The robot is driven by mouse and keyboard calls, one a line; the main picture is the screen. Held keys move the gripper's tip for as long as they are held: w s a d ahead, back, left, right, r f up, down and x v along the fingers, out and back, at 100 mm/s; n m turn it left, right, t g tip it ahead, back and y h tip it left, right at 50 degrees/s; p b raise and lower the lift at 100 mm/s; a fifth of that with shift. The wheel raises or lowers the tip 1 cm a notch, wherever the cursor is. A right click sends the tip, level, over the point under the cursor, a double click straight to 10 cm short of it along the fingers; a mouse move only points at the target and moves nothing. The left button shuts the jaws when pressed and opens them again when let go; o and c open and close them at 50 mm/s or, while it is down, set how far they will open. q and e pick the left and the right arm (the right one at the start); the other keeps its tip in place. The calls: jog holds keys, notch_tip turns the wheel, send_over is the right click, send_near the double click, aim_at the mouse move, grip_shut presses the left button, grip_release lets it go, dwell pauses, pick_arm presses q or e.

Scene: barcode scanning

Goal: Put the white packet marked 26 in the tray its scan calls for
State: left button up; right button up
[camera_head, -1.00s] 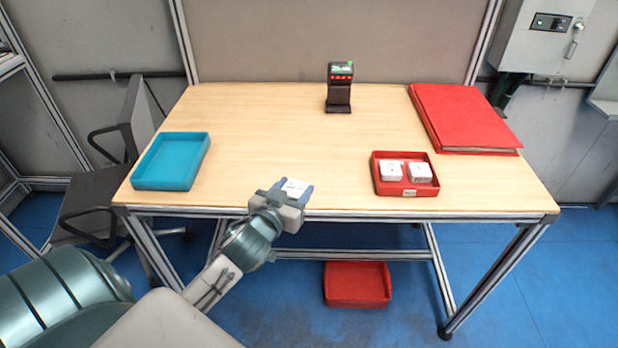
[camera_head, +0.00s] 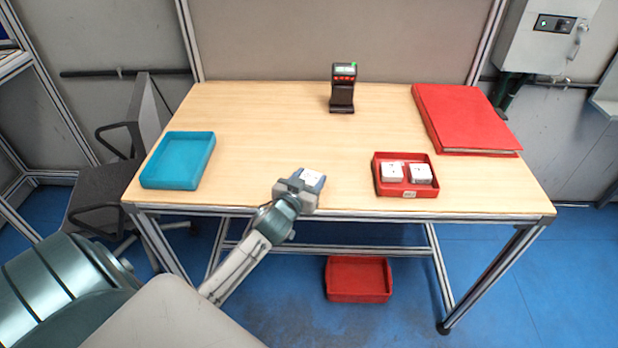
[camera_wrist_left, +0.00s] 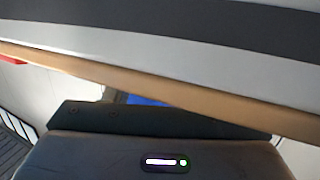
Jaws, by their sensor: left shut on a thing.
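My left gripper (camera_head: 303,185) is shut on a small white packet (camera_head: 312,177) at the front edge of the table, left of the red tray. The packet's marking is too small to read. A teal tray (camera_head: 150,184) sits empty on the table's left side. A red tray (camera_head: 408,193) at the front right holds two white packets, one on the left (camera_head: 391,172) and one on the right (camera_head: 420,174). A dark scanner (camera_head: 342,92) stands at the back, with a lit display, a green light and red marks. My right gripper is out of view.
A big red binder or book (camera_head: 465,118) lies at the back right of the wooden table (camera_head: 270,125). Another red tray (camera_head: 358,279) is on the floor under the table. A dark chair (camera_head: 110,185) stands at the left. The middle of the tabletop is clear.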

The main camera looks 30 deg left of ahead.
pick_arm(q)
jog(key=shift+f, duration=0.1)
jog(key=o, duration=1.1)
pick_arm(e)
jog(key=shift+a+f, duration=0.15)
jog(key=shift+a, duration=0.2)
pick_arm(q)
jog(key=shift+s, duration=0.25)
jog(key=b+v, duration=0.3)
jog(key=v, duration=0.8)
jog(key=shift+s+r, duration=0.25)
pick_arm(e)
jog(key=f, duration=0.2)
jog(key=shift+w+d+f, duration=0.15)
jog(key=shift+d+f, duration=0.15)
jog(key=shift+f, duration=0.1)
